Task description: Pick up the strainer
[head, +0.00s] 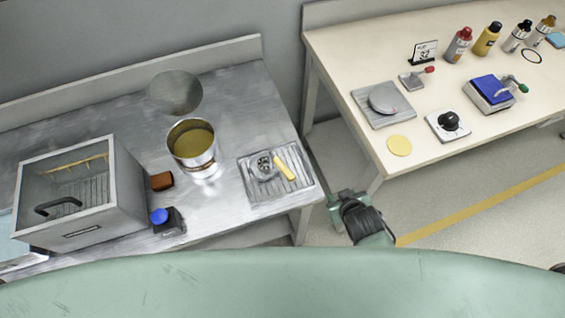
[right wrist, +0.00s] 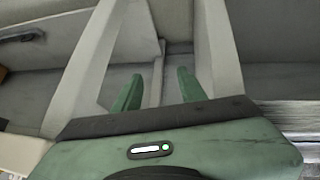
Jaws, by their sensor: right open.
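A small round metal piece with a dark, holed-looking face, which looks like the strainer (head: 264,165), lies on a grooved metal drain tray (head: 250,189) at the right end of the steel table. A yellow handle-like piece (head: 285,168) lies right beside it; I cannot tell if the two are joined. My right gripper (head: 341,197) is to the right of the tray, beyond the table's right edge and apart from the strainer. In the right wrist view its two green fingers (right wrist: 159,90) are spread with nothing between them. My left gripper is not in view.
A beige table (head: 345,50) with bottles and instruments stands right, across a gap.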

